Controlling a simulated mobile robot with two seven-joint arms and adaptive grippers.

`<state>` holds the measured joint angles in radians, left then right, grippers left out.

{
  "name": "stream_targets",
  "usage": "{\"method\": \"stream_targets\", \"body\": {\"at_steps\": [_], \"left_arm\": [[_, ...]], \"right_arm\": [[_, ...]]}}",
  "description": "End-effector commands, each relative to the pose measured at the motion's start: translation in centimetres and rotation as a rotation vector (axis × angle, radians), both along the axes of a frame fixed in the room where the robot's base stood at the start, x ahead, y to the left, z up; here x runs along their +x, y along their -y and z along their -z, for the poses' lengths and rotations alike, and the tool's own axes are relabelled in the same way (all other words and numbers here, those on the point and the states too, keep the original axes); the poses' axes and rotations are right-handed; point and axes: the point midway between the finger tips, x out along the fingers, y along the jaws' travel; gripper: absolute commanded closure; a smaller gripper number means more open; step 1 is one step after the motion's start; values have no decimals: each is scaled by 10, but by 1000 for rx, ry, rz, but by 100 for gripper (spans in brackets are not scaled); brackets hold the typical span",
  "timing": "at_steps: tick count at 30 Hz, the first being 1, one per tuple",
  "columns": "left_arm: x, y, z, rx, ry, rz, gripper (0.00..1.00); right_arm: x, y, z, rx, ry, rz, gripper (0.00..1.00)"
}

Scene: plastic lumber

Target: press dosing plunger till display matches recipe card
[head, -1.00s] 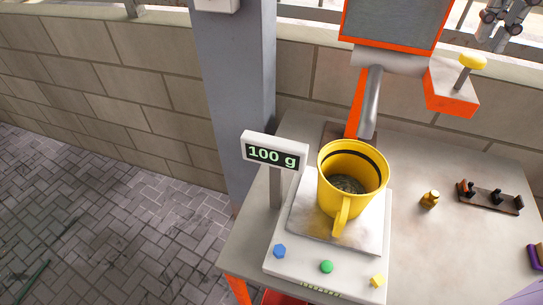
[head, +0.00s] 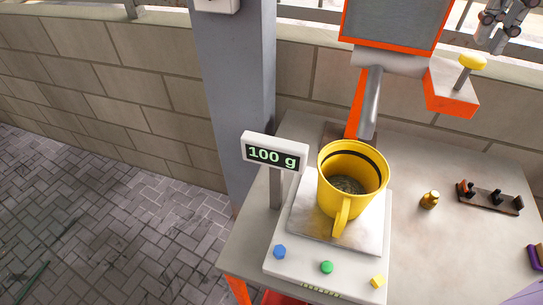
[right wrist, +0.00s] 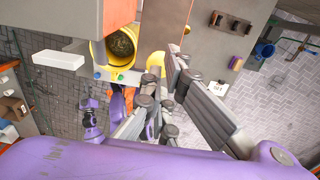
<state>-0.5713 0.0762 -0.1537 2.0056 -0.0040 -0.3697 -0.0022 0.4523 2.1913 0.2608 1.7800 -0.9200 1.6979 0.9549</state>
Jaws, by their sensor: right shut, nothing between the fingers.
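The dosing plunger has a yellow knob (head: 472,62) on a metal rod, above an orange housing (head: 450,92). The rod stands up clear of the housing. A yellow cup (head: 341,210) with dark contents sits on the scale (head: 322,268). The scale's display (head: 273,155) reads 100 g. My right gripper (head: 495,45) is shut and empty, above and right of the knob, apart from it. In the right wrist view its grey fingers (right wrist: 176,72) are close to the yellow knob (right wrist: 155,62); contact cannot be told. No recipe card is recognisable. My left gripper is not in view.
A brass weight (head: 429,200) and a dark rack (head: 490,197) stand on the grey table (head: 410,255) right of the scale. A grey post (head: 235,90) rises behind the display. The scale carries blue, green and yellow buttons. A block wall (head: 120,85) runs behind.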

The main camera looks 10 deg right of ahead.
Motion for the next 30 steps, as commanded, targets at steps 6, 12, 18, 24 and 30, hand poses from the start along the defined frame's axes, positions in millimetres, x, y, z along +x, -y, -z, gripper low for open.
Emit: {"method": "stream_targets", "body": {"at_steps": [6, 12, 18, 24, 30], "left_arm": [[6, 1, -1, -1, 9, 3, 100], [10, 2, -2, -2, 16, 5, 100], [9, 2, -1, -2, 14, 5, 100], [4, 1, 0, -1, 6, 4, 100], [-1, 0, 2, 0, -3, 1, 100]], "right_arm": [[0, 0, 0, 0, 0, 0, 100], [0, 0, 1, 0, 0, 0, 100], [0, 0, 7, 1, 0, 0, 100], [0, 0, 14, -1, 0, 0, 100], [0, 0, 21, 0, -1, 1, 100]]}}
